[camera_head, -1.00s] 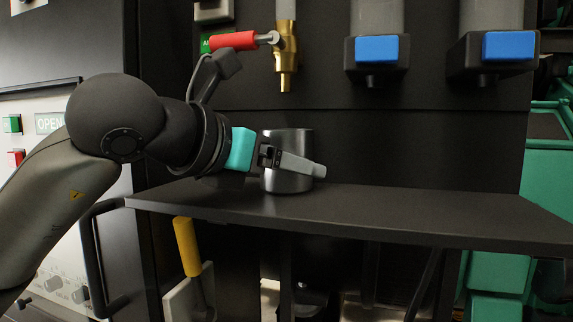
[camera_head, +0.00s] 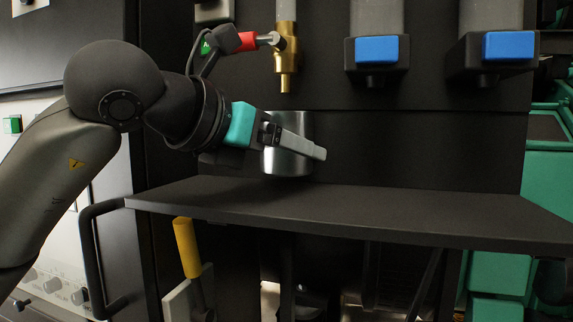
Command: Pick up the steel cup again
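The steel cup (camera_head: 287,163) is a shiny upright cylinder above the dark shelf, below the brass tap. My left gripper (camera_head: 305,148) comes in from the left, with one grey finger across the front of the cup. The other finger is hidden behind the cup. The gripper is shut on the cup and holds it a little above the shelf (camera_head: 400,212). My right gripper is not in view.
The brass tap (camera_head: 286,60) with a red handle (camera_head: 247,41) hangs just above the cup. Two dispensers with blue fronts (camera_head: 377,49) are mounted to the right. The shelf's right half is clear. A yellow handle (camera_head: 187,247) is below the shelf.

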